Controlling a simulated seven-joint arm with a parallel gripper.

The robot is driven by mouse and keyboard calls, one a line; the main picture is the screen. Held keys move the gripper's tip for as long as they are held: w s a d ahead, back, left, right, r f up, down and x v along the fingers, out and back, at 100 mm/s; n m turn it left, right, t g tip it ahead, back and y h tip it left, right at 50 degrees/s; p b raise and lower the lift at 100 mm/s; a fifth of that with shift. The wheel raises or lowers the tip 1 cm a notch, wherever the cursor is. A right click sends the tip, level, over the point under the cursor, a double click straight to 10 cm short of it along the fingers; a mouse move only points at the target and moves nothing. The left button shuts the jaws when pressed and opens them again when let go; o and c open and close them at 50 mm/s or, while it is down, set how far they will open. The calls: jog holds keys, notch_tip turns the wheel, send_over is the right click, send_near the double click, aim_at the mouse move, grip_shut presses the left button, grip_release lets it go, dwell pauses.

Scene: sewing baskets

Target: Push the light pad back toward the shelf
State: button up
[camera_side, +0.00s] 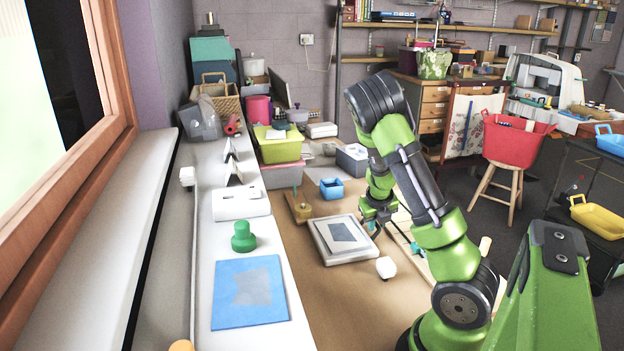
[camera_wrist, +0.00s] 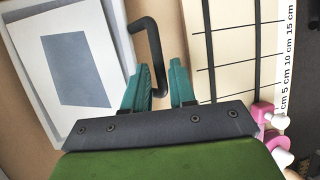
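The light pad (camera_side: 324,246) is a flat pale rectangle with a grey square sheet on it, lying on the brown worktop in the side view. In the wrist view the light pad (camera_wrist: 22,62) fills the upper left. My gripper (camera_side: 376,222) is low at the pad's right side. In the wrist view my gripper (camera_wrist: 160,82) shows two teal fingers apart. The left finger is close to the pad's right edge; contact cannot be told. A dark bent rod (camera_wrist: 150,38) reaches into the gap between the fingers; no grip on it shows.
A cream gridded board with a ruler edge (camera_wrist: 240,50) lies right of my gripper. A white knob (camera_side: 386,267) is in front. Wall shelves (camera_side: 440,27) are at the back.

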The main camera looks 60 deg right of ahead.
jog(key=shift+x, duration=1)
grip_shut()
